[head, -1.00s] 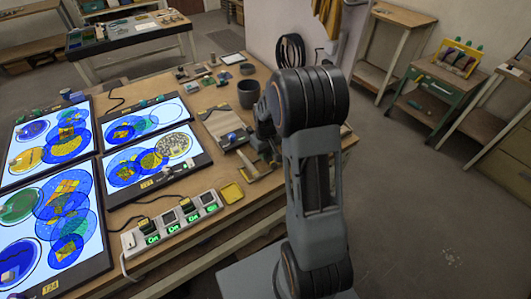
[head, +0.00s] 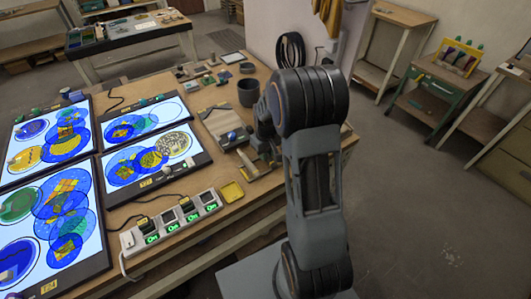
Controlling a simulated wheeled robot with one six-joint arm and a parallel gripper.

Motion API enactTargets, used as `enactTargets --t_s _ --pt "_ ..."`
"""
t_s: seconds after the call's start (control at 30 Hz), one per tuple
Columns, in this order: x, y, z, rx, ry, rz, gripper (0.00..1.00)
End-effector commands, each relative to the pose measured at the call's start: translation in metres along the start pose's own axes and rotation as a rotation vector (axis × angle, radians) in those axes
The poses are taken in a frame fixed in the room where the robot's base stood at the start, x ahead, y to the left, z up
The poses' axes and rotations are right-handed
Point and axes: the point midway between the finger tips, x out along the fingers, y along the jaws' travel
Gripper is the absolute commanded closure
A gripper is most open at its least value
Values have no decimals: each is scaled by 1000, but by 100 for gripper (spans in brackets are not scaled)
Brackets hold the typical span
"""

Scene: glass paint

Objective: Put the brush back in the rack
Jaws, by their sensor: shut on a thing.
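My gripper (head: 266,146) is at the right part of the workbench, low over its top and partly behind my own arm. It is shut on a thin thing that I take to be the brush, which is too small and covered to make out. A small wooden piece (head: 247,163) lies just left of and below the gripper. It may be part of the rack, but I cannot tell. Whether the brush touches it is hidden.
Lit glass panels (head: 52,195) cover the bench's left side. A dark cup (head: 248,93) and a board with a blue ball (head: 222,120) stand close to the gripper.

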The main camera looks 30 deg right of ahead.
Motion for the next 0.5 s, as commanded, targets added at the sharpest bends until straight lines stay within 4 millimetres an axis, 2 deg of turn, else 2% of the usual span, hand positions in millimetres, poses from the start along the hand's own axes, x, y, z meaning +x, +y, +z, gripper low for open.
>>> enactTargets --t_s 0.33,0.37,0.5 --pt "4 0 0 0 0 0 100" --pt "4 0 0 0 0 0 76" --pt "4 0 0 0 0 0 62"
